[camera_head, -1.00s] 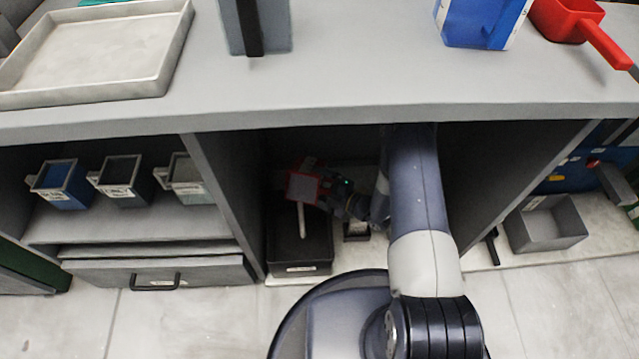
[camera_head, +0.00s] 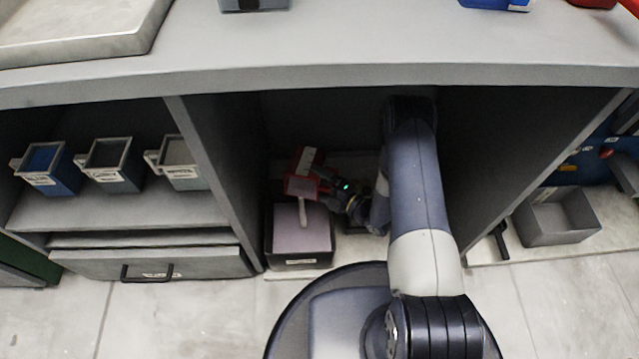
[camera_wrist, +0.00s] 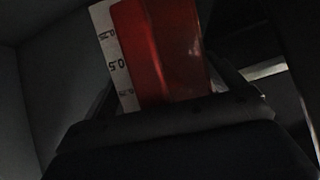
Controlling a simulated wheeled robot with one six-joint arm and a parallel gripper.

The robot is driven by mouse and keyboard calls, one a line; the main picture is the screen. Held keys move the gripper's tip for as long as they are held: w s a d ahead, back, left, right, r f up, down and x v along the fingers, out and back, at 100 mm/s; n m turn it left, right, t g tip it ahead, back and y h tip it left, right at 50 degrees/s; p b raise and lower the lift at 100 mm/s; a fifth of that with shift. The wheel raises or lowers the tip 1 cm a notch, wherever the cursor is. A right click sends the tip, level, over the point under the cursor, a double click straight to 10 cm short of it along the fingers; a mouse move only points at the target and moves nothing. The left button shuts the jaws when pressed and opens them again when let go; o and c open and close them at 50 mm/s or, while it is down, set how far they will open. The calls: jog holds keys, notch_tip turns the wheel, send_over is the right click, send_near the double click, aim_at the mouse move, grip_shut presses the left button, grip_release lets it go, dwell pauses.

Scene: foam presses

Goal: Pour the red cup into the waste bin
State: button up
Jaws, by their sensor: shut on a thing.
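The red cup (camera_head: 309,160) is held tipped over the dark waste bin (camera_head: 299,263) inside the middle bay under the counter. Pinkish-grey material shows at its mouth, and a short stream falls from it. A pinkish-grey surface (camera_head: 301,235) fills much of the view into the bin. My gripper (camera_head: 328,190) is at the right of the cup and shut on it. In the wrist view the red cup (camera_wrist: 172,50) stands beyond the gripper, beside a white strip with measuring marks. The cup's inside is hidden there.
Side panels and the counter (camera_head: 330,75) close in the bay around my arm. Several labelled cups, including a blue one (camera_head: 50,168), stand on the left shelf above a drawer (camera_head: 150,265). A grey open box (camera_head: 555,218) lies at the right.

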jog(key=shift+s+a+f+n+y+b, duration=0.1)
jog(key=shift+s+f+n+y+b, duration=0.25)
jog(key=shift+n+b, duration=0.7)
jog(key=shift+s+a+r+n+t+y+b, duration=0.1)
jog(key=shift+s+n+t+y+b, duration=0.15)
jog(key=shift+s+n+t+b, duration=0.4)
jog(key=shift+s+a+r+n+y, duration=0.1)
jog(key=shift+s+r+n+y, duration=0.1)
jog(key=shift+n, duration=0.4)
jog(key=shift+s+r+n+y, duration=0.1)
jog(key=shift+n+y, duration=0.1)
jog(key=shift+n, duration=0.4)
jog(key=shift+w, duration=0.1)
